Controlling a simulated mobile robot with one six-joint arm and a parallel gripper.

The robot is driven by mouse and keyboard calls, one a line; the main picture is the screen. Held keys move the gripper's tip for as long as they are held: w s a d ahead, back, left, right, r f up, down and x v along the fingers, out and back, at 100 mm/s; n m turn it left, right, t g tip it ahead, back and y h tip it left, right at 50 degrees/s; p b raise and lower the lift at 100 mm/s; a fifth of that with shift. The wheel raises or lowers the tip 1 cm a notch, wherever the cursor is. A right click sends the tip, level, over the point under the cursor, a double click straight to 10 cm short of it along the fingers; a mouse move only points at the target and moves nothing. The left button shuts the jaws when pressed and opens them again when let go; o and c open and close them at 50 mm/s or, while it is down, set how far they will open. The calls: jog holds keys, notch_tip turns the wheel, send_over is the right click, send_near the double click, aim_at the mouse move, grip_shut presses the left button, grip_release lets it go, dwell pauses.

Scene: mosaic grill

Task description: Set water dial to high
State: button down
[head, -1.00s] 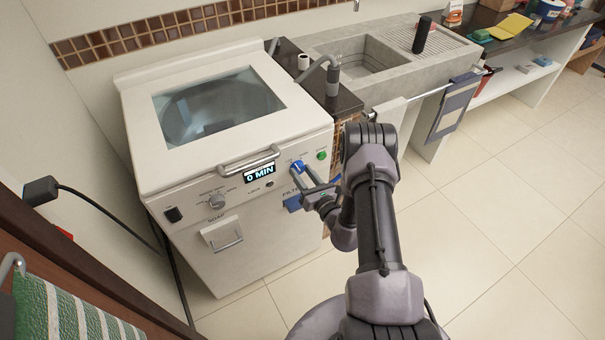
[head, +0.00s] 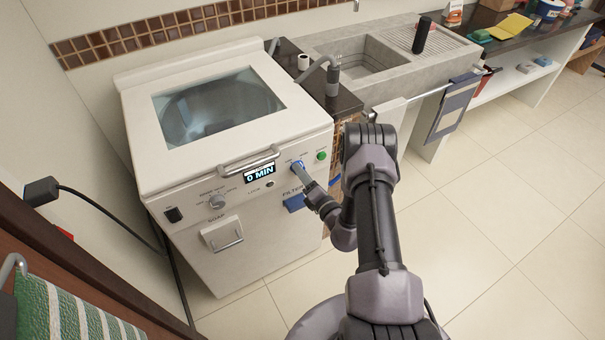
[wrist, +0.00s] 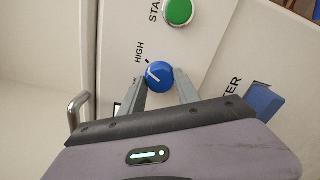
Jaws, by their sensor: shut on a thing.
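The water dial is a round blue knob (head: 297,166) on the right part of the white washer's front panel. My gripper (wrist: 162,88) is shut on the knob, a finger on each side. In the head view my gripper (head: 301,175) reaches the knob from below right.
A green start button (head: 321,156) is right of the dial. A blue filter handle (head: 294,203) lies just below my gripper. Open floor lies to the right.

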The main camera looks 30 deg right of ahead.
jog(key=shift+m, duration=0.9)
jog(key=c, duration=0.9)
grip_release()
jog(key=shift+s, duration=0.1)
jog(key=shift+s+d+p, duration=0.15)
jog(key=shift+s+p, duration=0.9)
jog(key=shift+s, duration=3.3)
jog(key=shift+s+d+p, duration=0.1)
jog(key=shift+s+p, duration=0.95)
jog(key=shift+s, duration=3.25)
